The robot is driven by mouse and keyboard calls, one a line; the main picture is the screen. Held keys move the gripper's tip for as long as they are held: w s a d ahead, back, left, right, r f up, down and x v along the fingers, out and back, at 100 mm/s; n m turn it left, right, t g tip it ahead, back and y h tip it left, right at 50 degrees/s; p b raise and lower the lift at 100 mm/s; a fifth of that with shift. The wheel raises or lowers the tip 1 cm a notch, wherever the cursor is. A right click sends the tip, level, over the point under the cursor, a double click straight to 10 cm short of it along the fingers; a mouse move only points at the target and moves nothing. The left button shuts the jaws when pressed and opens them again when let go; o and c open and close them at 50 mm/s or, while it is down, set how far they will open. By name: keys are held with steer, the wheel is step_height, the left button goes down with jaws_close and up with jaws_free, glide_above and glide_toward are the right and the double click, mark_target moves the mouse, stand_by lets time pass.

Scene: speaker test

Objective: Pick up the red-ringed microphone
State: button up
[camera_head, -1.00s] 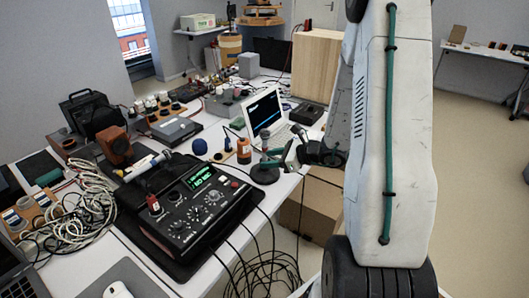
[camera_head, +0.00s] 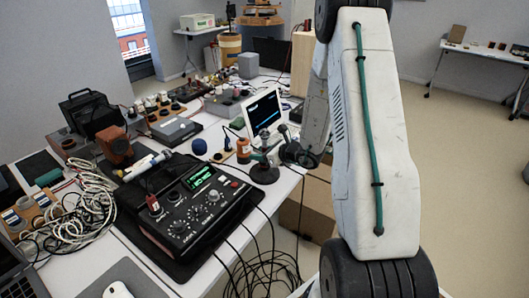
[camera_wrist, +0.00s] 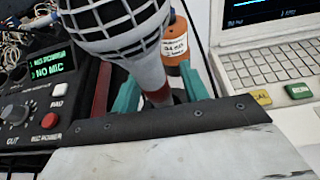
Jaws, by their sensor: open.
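A microphone with a pale, dark-gridded mesh head (camera_wrist: 118,28) fills the top of the wrist view, its body narrowing down between my fingers. My gripper (camera_wrist: 160,92) is open, with one teal finger on each side of the lower body; I cannot tell whether they touch it. In the head view the microphone (camera_head: 264,134) stands above a round black base (camera_head: 264,173), with my gripper (camera_head: 273,157) close beside it.
An orange labelled bottle (camera_wrist: 174,45) stands just behind the microphone. A white laptop (camera_wrist: 270,70) is to the right. A black mixer (camera_wrist: 38,95) with a green display is to the left.

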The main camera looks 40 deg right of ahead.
jaws_close()
